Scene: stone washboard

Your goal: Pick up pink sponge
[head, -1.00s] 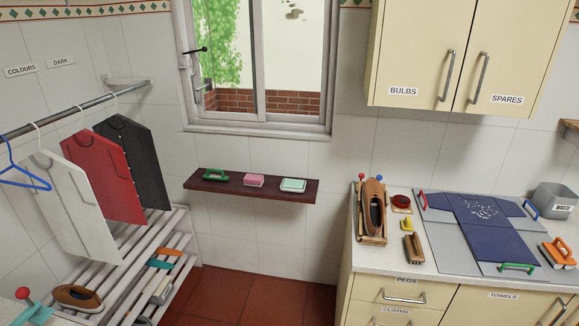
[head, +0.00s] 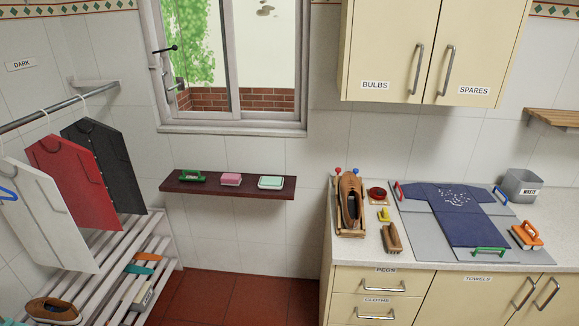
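The pink sponge (head: 231,179) lies on the dark wooden wall shelf (head: 228,192) below the window. It sits between a green-handled brush (head: 193,176) on its left and a pale mint-and-white soap dish or block (head: 271,182) on its right, apart from both. Nothing covers it. Neither of my grippers is in the head view.
At right, a counter (head: 354,254) holds a brown shoe (head: 350,199) on a stand, a brush (head: 392,238), a dark blue shirt (head: 455,214) on a grey board and a waste bin (head: 521,186). A slatted rack (head: 116,270) stands at left. Red floor is clear between them.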

